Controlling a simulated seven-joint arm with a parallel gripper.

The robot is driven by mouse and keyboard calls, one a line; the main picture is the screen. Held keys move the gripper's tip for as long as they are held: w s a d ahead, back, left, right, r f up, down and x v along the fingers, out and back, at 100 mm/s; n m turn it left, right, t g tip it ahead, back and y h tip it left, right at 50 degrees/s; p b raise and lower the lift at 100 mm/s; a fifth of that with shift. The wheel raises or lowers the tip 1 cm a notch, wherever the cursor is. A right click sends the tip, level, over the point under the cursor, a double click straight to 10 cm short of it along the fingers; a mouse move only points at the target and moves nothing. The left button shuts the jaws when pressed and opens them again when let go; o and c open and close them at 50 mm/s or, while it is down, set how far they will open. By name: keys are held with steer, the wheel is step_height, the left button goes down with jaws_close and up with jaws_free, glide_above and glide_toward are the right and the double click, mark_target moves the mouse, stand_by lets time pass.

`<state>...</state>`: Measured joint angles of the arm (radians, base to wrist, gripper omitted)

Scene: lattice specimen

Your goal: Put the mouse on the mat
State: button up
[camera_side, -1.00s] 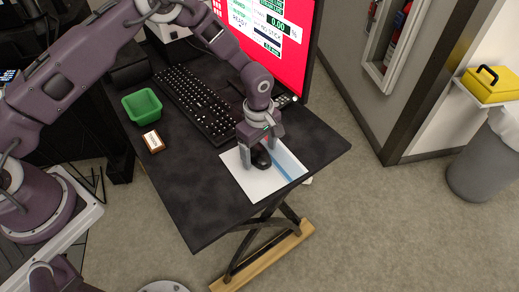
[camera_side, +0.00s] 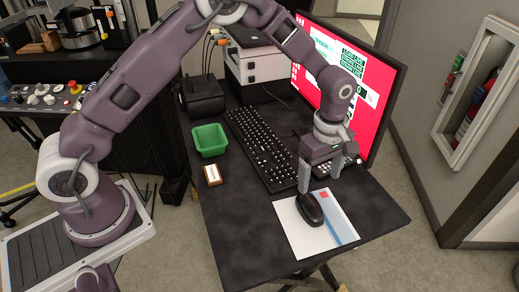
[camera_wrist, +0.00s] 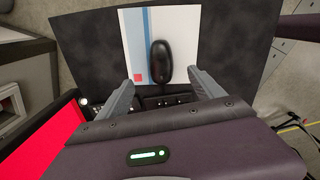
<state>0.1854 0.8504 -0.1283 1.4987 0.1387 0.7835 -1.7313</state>
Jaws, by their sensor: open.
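The black mouse (camera_side: 310,209) lies on the white mat (camera_side: 297,236), which has a blue stripe and a small red square. In the wrist view the mouse (camera_wrist: 161,61) rests on the mat (camera_wrist: 186,22), ahead of my fingertips. My gripper (camera_side: 321,180) is open above and just behind the mouse, toward the monitor. In the wrist view its two fingers (camera_wrist: 161,80) are spread wide with nothing held between them. The mouse looks apart from both fingers.
A black keyboard (camera_side: 262,150) lies left of my gripper, and a red-screened monitor (camera_side: 372,105) stands close behind. A green bin (camera_side: 210,139) and a small wood-edged block (camera_side: 213,175) sit at the table's left. The black table (camera_side: 237,235) is bare left of the mat.

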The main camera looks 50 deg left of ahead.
steer(key=s+a+r+m+t, duration=0.1)
steer(key=s+a+r+m, duration=0.3)
steer(key=r, duration=0.5)
steer(key=s+a+r+m+t, duration=0.1)
steer(key=s+a+r+m, duration=0.3)
steer(key=r, duration=0.6)
steer(key=s+a+r+m+t, duration=0.1)
steer(key=s+a+m, duration=0.1)
steer(key=s, duration=0.8)
steer(key=s+a+r+m+t, duration=0.1)
steer(key=s+m, duration=0.4)
steer(key=s, duration=0.6)
steer(key=shift+a+r+m+t, duration=0.3)
steer(key=shift+a+r+t, duration=0.05)
steer(key=shift+r+t, duration=0.35)
steer(key=shift+w, duration=0.1)
steer(key=shift+c, duration=1.2)
